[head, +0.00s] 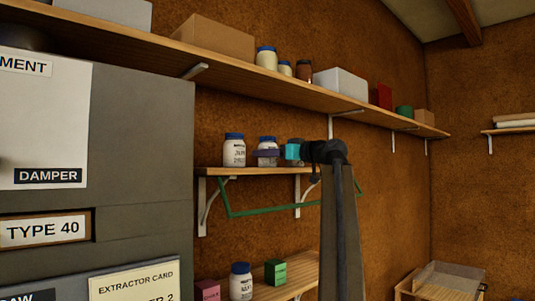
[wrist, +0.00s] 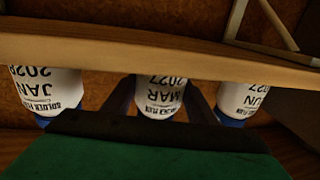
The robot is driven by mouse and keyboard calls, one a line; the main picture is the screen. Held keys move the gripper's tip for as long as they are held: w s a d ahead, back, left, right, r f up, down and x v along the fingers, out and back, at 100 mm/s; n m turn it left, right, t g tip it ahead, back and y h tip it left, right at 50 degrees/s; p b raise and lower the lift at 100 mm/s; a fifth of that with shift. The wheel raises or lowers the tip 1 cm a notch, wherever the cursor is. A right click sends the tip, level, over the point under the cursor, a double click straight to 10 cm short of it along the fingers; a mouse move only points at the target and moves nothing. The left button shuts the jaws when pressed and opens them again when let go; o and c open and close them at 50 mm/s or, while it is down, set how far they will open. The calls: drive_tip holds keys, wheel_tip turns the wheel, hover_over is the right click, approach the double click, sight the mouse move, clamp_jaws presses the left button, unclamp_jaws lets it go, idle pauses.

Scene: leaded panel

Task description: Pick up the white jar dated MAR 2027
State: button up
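The white jar dated MAR 2027 (wrist: 160,92) is the middle one of three in the wrist view, where the labels read upside down. It has a blue lid and also shows in the head view (head: 268,146), upright on the middle shelf. My gripper (wrist: 160,98) has one dark finger on each side of this jar, with narrow gaps that look clear. In the head view my gripper (head: 267,153) crosses the front of the jar and hides part of its label. I cannot see any finger pressing on it.
A similar JUN 2027 jar (wrist: 248,92) and a JAN 2028 jar (wrist: 48,90) stand close on either side. The middle shelf (head: 212,171) has a wooden front edge. An upper shelf (head: 330,103) runs above. A grey cabinet (head: 140,190) stands at left.

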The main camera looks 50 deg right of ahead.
sight(274, 142)
drive_tip(key=shift+c, duration=0.6)
drive_tip(key=shift+r, duration=0.25)
drive_tip(key=shift+r+b, duration=0.5)
drive_tip(key=shift+r, duration=0.3)
drive_tip(key=shift+r+p, duration=0.8)
drive_tip(key=shift+r, duration=0.05)
drive_tip(key=s+a+r+b, duration=0.1)
drive_tip(key=s+b, duration=0.2)
drive_tip(key=s, duration=1.3)
drive_tip(key=shift+r+b, duration=0.15)
drive_tip(key=shift+b, duration=0.2)
